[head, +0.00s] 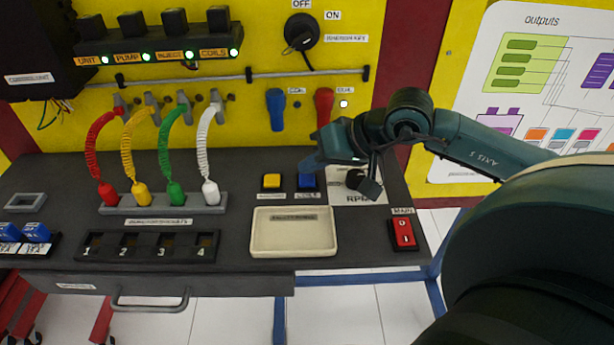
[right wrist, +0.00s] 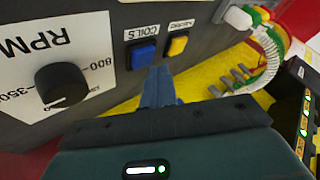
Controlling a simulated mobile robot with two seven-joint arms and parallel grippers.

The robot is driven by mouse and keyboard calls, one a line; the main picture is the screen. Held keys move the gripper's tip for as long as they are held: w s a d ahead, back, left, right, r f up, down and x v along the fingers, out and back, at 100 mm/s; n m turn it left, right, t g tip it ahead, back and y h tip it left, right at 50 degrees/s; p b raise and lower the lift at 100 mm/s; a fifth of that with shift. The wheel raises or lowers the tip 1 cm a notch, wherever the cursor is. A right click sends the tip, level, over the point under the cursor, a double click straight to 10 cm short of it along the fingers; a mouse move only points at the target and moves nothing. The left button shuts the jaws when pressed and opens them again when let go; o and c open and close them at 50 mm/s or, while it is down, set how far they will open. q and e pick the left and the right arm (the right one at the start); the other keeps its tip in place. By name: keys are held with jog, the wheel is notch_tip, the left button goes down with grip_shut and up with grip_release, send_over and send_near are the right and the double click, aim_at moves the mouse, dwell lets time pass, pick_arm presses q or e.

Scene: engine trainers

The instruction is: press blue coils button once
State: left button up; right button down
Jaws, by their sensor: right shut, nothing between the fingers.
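The blue coils button (head: 307,181) sits on the dark console top, right of a yellow button (head: 271,182). In the right wrist view the blue button (right wrist: 143,54) shows beside its COILS label. My right gripper (head: 314,164) is shut and empty, just above and behind the blue button in the head view. In the right wrist view its closed fingertips (right wrist: 158,74) reach close to the blue button's edge. I cannot tell whether they touch it. My left gripper is not in view.
The RPM knob (head: 357,180) stands close right of the gripper, under my arm. A cream tray (head: 293,247) lies in front of the buttons, a red main switch (head: 403,233) at right. Coloured coiled cables (head: 135,160) stand at left. Blue and red levers hang behind.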

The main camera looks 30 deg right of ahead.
aim_at(313, 181)
jog(key=shift+r+p, duration=0.85)
jog(key=shift+r, duration=1.65)
